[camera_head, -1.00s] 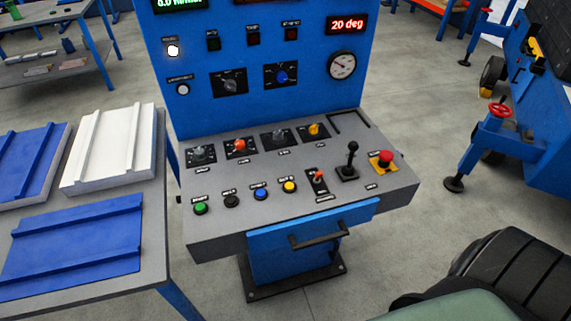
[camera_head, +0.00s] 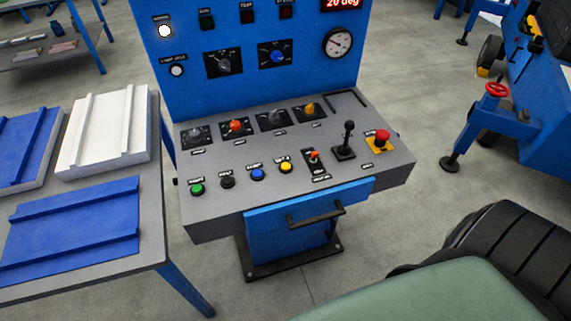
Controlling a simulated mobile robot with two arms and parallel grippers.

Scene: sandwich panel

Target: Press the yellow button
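The yellow button (camera_head: 286,167) is a small round cap in the front row of the grey control desk (camera_head: 215,222). It sits between the blue button (camera_head: 257,174) on its left and a small red-tipped toggle switch (camera_head: 314,157) on its right. The black button (camera_head: 228,182) and the green button (camera_head: 197,188) are further left in the same row. Nothing covers the yellow button. Neither of my grippers shows in the head view.
A black joystick (camera_head: 345,142) and a red emergency stop (camera_head: 382,140) stand right of the toggle. A blue drawer (camera_head: 262,228) with a handle juts out below. A grey table (camera_head: 150,225) with panels stands left.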

